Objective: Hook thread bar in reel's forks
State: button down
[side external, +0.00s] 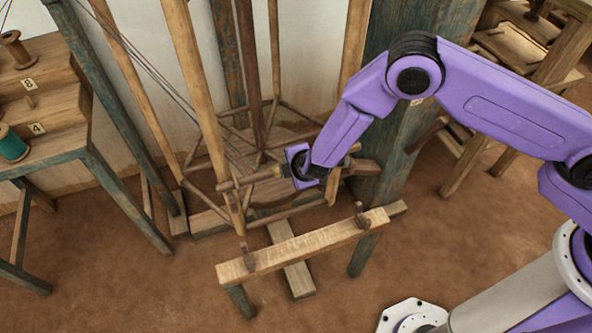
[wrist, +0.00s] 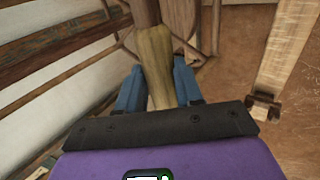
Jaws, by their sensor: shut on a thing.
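My gripper (side external: 304,172) is shut on the wooden thread bar (side external: 240,181), which lies roughly level across it and sticks out on both sides. In the wrist view, the blue fingers (wrist: 159,88) close on both sides of a pale wooden part of the bar (wrist: 157,48). Two small dark forks, a left one (side external: 248,257) and a right one (side external: 361,216), stand on the low wooden beam in the side view. The bar is above and behind this beam, apart from both forks. One fork (wrist: 263,106) shows at the right in the wrist view.
The tall reel frame of slanted wooden posts (side external: 191,85) stands close behind and left of the bar. The low beam (side external: 303,244) stands in front on legs. A stepped spool rack (side external: 45,103) is at the left. Open floor lies in front.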

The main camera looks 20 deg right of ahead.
jog(key=shift+w, duration=0.3)
jog(key=shift+f, duration=2.45)
jog(key=c, duration=0.7)
grip_release()
jog(key=shift+o, duration=0.2)
jog(key=v, duration=1.7)
jog(key=shift+r, duration=0.15)
